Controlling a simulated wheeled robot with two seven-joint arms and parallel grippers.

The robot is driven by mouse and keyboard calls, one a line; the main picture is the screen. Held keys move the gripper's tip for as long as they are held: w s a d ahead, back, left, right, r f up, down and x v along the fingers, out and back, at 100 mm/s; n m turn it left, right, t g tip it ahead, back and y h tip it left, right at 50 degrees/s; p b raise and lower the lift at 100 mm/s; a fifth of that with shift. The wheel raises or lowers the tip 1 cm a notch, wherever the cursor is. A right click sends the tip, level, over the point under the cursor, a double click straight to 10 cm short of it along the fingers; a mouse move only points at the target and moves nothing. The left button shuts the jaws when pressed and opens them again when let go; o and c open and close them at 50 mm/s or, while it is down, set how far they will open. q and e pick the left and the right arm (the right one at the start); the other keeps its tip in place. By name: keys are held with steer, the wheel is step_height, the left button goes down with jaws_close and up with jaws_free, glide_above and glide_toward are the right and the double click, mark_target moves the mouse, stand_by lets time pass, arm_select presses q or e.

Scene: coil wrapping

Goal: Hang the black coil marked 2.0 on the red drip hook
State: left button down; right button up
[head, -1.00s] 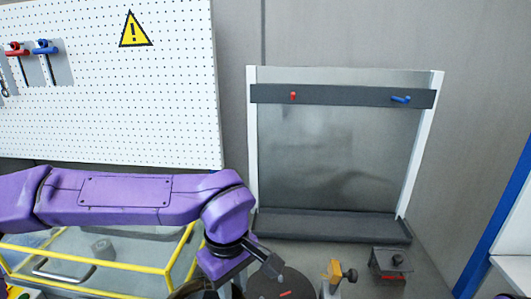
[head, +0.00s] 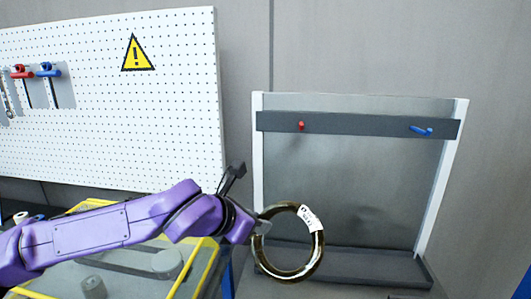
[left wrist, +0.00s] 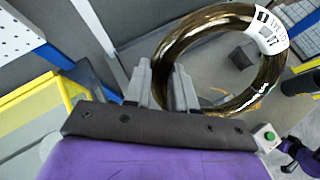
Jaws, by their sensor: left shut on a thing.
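A dark, glossy coil with a brown-gold sheen (head: 316,258) hangs in the air in front of the rack, in the head view. It carries a white label, whose marking I cannot read. My left gripper (head: 263,222) is shut on the coil's left edge. The left wrist view shows the coil (left wrist: 217,15) beyond the two grey fingers (left wrist: 163,75), its near edge between their tips. The red drip hook (head: 301,125) is on the rack's dark crossbar, above the coil in the picture and apart from it.
A blue hook (head: 421,131) sits at the crossbar's right (head: 360,125). The rack has white posts and a dark trough (head: 375,267) below. A yellow-framed case (head: 207,262) stands at the lower left, under my left arm. A white pegboard (head: 100,110) holds tools.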

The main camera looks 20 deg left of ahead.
arm_select(q)
steer(key=r+n+t+y, duration=0.1)
steer(key=r, duration=0.1)
steer(key=w+r+n+t+y, duration=0.1)
steer(key=r+n+t+y, duration=0.1)
steer(key=r, duration=0.1)
steer(key=r+n+t+y, duration=0.1)
steer(key=r, duration=0.1)
steer(key=shift+w+d+r+n+t+y+p, duration=0.2)
steer(key=shift+w+d+n+t+y+p, duration=0.1)
steer(key=shift+w+d+n+t+p, duration=0.1)
step_height(320, 180, up, 7)
steer(key=n+t+y, duration=0.1)
steer(key=t+y, duration=0.1)
steer(key=w+a+f+p, duration=0.2)
steer(key=w+p, duration=0.2)
steer(key=w, duration=1.1)
steer(key=shift+a+f+t, duration=0.2)
steer(key=shift+f+t, duration=0.05)
steer(key=shift+t, duration=0.05)
steer(key=shift+p, duration=0.3)
